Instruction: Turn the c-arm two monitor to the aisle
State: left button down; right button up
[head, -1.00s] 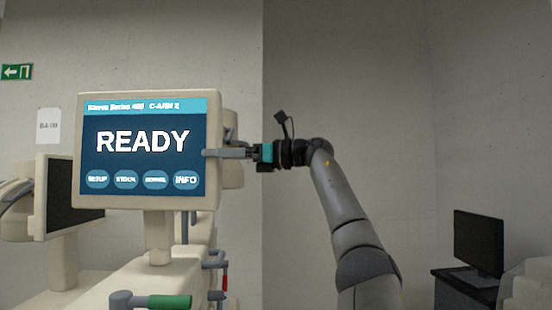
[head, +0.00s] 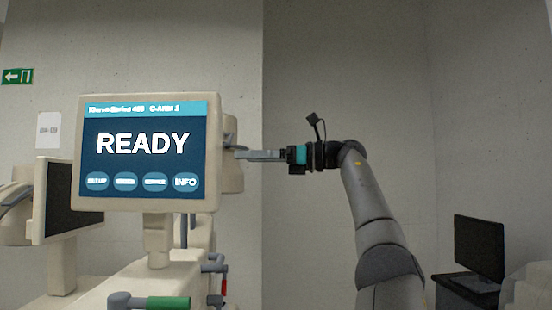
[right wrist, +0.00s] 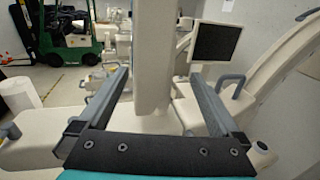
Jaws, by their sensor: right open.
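The C-arm 2 monitor (head: 150,203) faces the head camera, its lit blue screen reading READY. It stands upright on a short cream post (head: 158,240). My left gripper is not in view.
A second, dark monitor (head: 75,200) stands behind at the left. A green-handled lever (head: 165,302) is on the cart below. A dark desktop screen (head: 479,248) stands at the lower right. A green forklift (right wrist: 72,35) shows in the right wrist view.

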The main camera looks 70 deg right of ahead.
jog(key=shift+s+d, duration=0.2)
jog(key=shift+s, duration=0.6)
jog(key=shift+s+d, duration=0.25)
jog(key=shift+s, duration=0.6)
jog(key=shift+s+d, duration=0.2)
jog(key=shift+s, duration=0.6)
jog(key=s+d+p, duration=0.1)
jog(key=s+p, duration=0.5)
jog(key=s, duration=0.9)
jog(key=shift+d, duration=0.3)
jog(key=shift+s, duration=0.1)
